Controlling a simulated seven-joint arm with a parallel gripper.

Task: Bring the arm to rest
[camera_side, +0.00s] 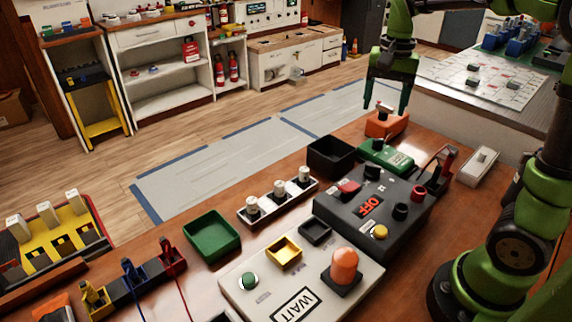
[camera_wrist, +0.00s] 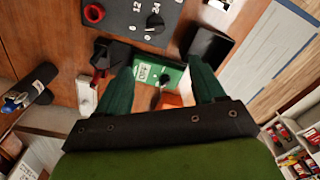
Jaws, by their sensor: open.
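My gripper (camera_side: 386,106) is at the end of my green arm, at the upper right in the side view. Its two dark green fingers point down and stand apart with nothing between them. They are above or beside an orange switch box (camera_side: 380,128) at the table's far edge; the exact gap is hard to tell. In the wrist view my gripper (camera_wrist: 163,76) shows its fingers spread, with a green switch box (camera_wrist: 150,74) beyond them. Part of the orange box (camera_wrist: 171,100) shows between the fingers, and the gripper body hides the rest.
A dark panel marked OFF (camera_side: 343,211), a black bin (camera_side: 331,168), a green tray (camera_side: 198,247) and a grey WAIT panel (camera_side: 261,301) crowd the wooden table. A red-handled lever switch (camera_side: 437,175) stands at right. Open floor (camera_side: 250,155) lies beyond the table.

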